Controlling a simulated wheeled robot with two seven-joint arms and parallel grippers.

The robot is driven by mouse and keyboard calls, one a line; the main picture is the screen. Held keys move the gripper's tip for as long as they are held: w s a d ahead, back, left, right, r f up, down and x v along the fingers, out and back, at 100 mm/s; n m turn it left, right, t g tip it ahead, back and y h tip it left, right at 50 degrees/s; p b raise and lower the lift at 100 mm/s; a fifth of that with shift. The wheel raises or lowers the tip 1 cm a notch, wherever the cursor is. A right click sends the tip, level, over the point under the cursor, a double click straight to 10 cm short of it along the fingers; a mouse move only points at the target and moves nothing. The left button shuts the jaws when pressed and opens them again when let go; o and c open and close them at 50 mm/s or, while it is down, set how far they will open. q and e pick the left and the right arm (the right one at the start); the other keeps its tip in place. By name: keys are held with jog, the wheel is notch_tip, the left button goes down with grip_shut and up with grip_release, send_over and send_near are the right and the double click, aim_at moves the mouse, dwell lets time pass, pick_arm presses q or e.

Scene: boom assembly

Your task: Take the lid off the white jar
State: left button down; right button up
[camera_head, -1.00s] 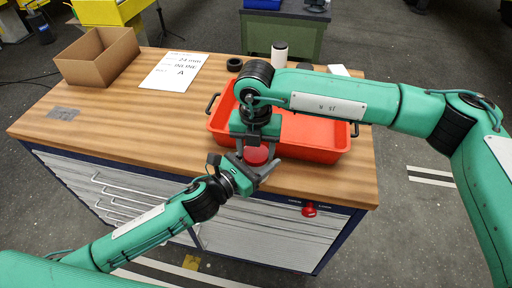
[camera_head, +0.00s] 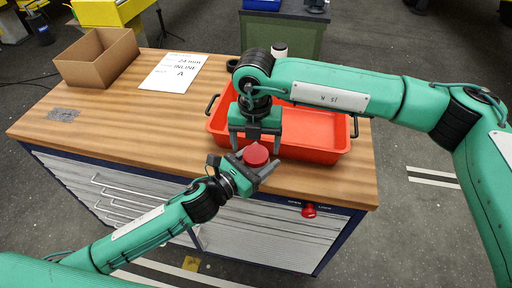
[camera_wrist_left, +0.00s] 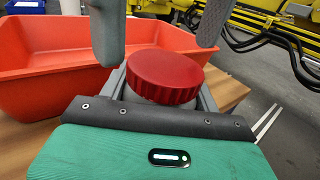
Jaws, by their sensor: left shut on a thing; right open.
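The red ribbed lid (camera_head: 256,154) sits on top of the jar, and it shows large in the left wrist view (camera_wrist_left: 165,76). The jar's body is almost wholly hidden below the lid and behind my gripper. My left gripper (camera_head: 257,168) is shut around the jar near the front edge of the bench, with a finger on each side. My right gripper (camera_head: 256,144) points down just above the lid. Its fingers are spread wide, apart from the lid, and show on either side of it in the left wrist view (camera_wrist_left: 160,35).
A red tray (camera_head: 318,152) with dark handles lies right behind the grippers. A cardboard box (camera_head: 88,74) and a printed sheet (camera_head: 174,72) are at the back left. A white cylinder with a dark top (camera_head: 279,50) stands behind the tray.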

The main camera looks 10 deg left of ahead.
notch_tip(320, 180, up, 2)
jog(key=shift+r, duration=0.1)
jog(key=shift+c, duration=0.3)
jog(key=r+m, duration=0.1)
jog(key=m, duration=0.2)
jog(key=shift+w+r, duration=0.1)
jog(key=shift+r, duration=0.3)
jog(key=shift+r+m, duration=0.65)
jog(key=shift+m, duration=0.55)
jog(key=shift+f, duration=0.45)
notch_tip(320, 180, down, 7)
jog(key=shift+r, duration=0.1)
jog(key=c, duration=1)
jog(key=shift+c, duration=0.2)
